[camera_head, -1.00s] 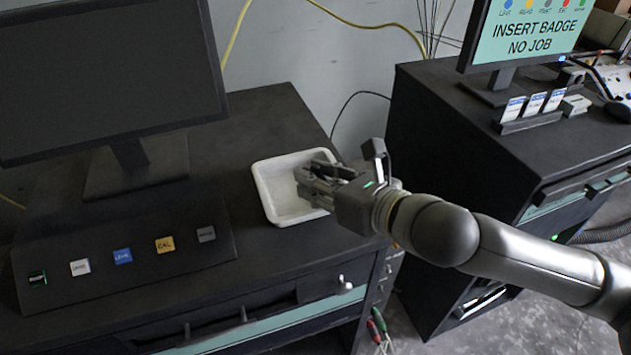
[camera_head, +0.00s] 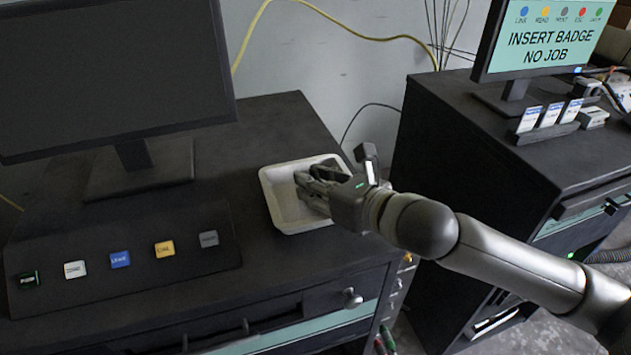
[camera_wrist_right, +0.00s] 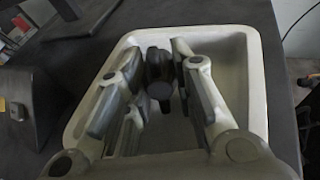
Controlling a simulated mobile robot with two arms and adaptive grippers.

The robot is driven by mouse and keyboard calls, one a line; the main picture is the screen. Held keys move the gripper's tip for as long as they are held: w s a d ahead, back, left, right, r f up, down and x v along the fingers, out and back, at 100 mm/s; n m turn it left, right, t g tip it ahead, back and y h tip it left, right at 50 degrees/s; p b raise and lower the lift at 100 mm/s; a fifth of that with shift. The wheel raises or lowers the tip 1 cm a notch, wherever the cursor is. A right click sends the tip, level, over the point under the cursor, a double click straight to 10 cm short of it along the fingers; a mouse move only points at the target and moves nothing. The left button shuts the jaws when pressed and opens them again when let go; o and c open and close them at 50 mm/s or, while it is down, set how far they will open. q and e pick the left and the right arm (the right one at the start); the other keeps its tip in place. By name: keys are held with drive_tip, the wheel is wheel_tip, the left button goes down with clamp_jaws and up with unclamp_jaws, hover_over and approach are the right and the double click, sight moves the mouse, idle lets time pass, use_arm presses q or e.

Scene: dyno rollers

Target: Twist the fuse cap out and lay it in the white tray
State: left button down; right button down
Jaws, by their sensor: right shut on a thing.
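The white tray (camera_head: 284,208) stands on the dark cabinet top, right of the monitor, and also fills much of the right wrist view (camera_wrist_right: 252,90). My right gripper (camera_head: 308,187) reaches in from the right, with its fingers low over the inside of the tray. In the wrist view the gripper (camera_wrist_right: 160,92) is shut on a dark, rounded fuse cap (camera_wrist_right: 159,68) held between its fingers. Whether the cap touches the tray floor I cannot tell. In the head view the fingers hide the cap. My left gripper is not in view.
A button panel (camera_head: 120,285) lies at the front left, below a large dark monitor (camera_head: 110,75). A second cabinet (camera_head: 465,150) with a lit screen (camera_head: 555,38) stands to the right, beyond a gap.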

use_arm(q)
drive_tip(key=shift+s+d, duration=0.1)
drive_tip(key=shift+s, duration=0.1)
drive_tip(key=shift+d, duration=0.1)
use_arm(e)
drive_tip(key=c, duration=1.1)
unclamp_jaws()
drive_tip(key=shift+c, duration=0.2)
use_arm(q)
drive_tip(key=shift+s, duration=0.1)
use_arm(e)
drive_tip(key=shift+s, duration=0.1)
drive_tip(key=v, duration=0.7)
drive_tip(key=shift+s+d+r, duration=0.15)
